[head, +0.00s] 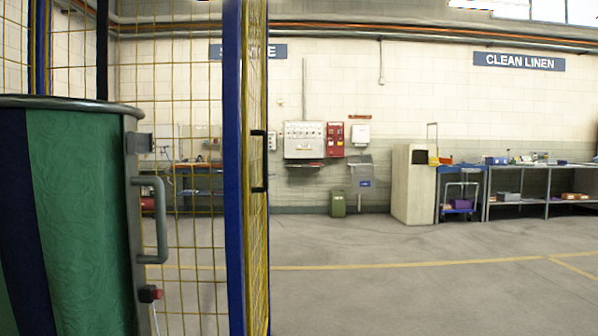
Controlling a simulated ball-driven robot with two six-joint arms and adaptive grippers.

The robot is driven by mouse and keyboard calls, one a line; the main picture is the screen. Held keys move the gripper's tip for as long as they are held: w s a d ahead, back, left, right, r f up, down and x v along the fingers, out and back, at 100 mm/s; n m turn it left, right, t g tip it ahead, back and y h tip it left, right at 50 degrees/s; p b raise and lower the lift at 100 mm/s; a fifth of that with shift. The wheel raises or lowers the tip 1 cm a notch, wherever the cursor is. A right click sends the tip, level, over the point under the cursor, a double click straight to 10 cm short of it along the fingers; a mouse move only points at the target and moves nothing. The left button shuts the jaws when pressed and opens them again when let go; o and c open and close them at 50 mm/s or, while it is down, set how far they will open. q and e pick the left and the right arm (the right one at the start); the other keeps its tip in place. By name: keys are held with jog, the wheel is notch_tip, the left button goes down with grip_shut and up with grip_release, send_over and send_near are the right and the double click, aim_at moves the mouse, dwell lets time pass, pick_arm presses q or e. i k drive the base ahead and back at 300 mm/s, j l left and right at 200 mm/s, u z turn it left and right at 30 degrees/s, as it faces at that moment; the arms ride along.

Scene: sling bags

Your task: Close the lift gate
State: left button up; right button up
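A gate panel (256,215) of yellow mesh in a blue frame stands upright right of the left-hand mesh. I see it almost edge-on, and a black pull handle (264,161) sticks out on its right side. A thick blue upright (233,170) runs along its left side. Clear floor lies to the right of the panel. I cannot tell where its hinge or latch is. Neither of my grippers is in view.
A cabinet (412,185), trolley (460,200) and benches (540,172) line the far wall.

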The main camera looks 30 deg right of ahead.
aim_at(263, 155)
jog(key=l+z, duration=0.2)
jog(key=l, duration=0.3)
jog(key=i+l+z, duration=0.15)
jog(key=l, duration=0.3)
jog(key=i+l, duration=0.25)
jog(key=l, duration=0.15)
jog(key=u, duration=0.05)
